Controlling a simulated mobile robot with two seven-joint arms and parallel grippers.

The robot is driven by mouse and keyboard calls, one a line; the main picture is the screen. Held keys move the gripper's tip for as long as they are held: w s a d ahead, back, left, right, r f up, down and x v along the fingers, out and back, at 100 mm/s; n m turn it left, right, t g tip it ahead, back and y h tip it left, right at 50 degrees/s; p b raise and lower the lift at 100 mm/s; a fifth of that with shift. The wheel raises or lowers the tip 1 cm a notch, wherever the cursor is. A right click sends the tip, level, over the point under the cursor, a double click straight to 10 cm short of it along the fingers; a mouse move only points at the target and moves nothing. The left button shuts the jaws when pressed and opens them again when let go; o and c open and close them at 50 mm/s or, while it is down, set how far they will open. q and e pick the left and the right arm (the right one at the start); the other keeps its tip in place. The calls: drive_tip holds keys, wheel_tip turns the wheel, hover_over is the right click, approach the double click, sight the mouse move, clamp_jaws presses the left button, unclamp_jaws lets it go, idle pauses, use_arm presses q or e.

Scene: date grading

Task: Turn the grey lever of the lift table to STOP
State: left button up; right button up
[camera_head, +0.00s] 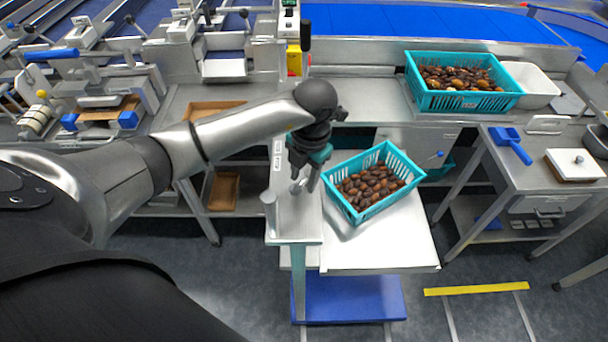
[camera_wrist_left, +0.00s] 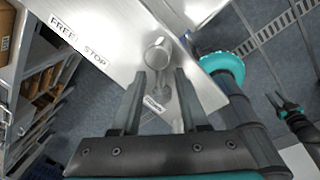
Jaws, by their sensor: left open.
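The lift table's grey lever shows in the left wrist view as a rounded metal knob (camera_wrist_left: 157,50) on a bright metal panel. FREE and STOP labels (camera_wrist_left: 95,57) are printed on the panel to its left. My left gripper (camera_wrist_left: 160,74) is open, its fingertips just short of the knob, one to each side; I see no grip on it. In the head view my left gripper (camera_head: 305,183) points down over the narrow panel of the lift table (camera_head: 390,245). There the lever is hard to make out between the fingers. My right gripper (camera_wrist_left: 275,102) seems to show small in the left wrist view.
A teal crate of dates (camera_head: 352,212) stands on the lift table, close right of the left gripper. Another teal date crate (camera_head: 440,100) sits on the back bench.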

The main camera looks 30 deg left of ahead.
use_arm(q)
clamp_jaws()
idle(0.3)
idle(0.3)
